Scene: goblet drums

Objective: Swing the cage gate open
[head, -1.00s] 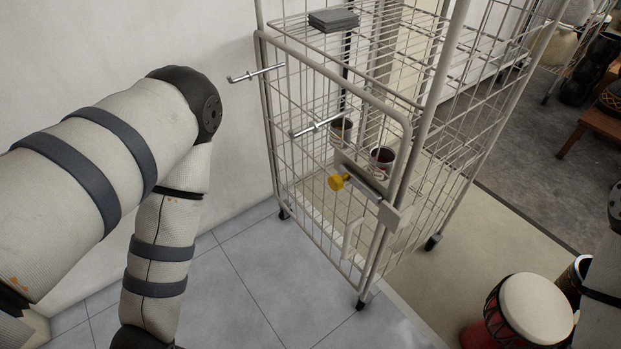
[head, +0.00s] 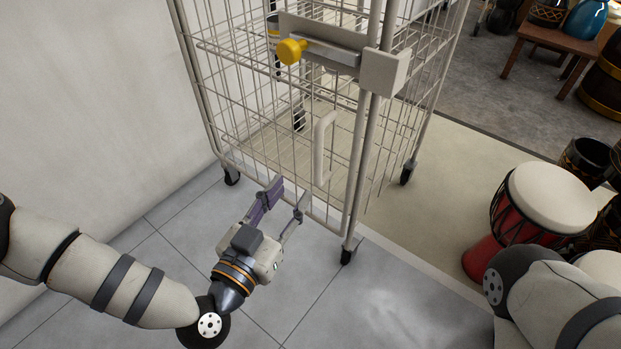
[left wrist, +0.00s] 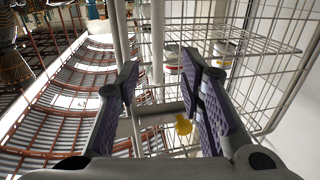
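The wire cage (head: 405,125) stands by the wall, its gate (head: 250,110) on the near side flush with the front post. The gate has a pale vertical handle (head: 322,150) low near that post. Above it is a latch with a yellow knob (head: 291,51), its bar reaching to a block (head: 385,70) on the post. My left gripper (head: 285,197) is open and empty, low in front of the gate, just below and left of the handle. In the left wrist view the yellow knob (left wrist: 183,125) shows between the spread fingers (left wrist: 160,70). My right gripper is out of view.
A red goblet drum (head: 540,205) with a white head stands right of the cage, close to my right arm. More drums and a wooden table (head: 550,40) are farther back. The tiled floor before the gate is clear. The wall (head: 90,100) bounds the left.

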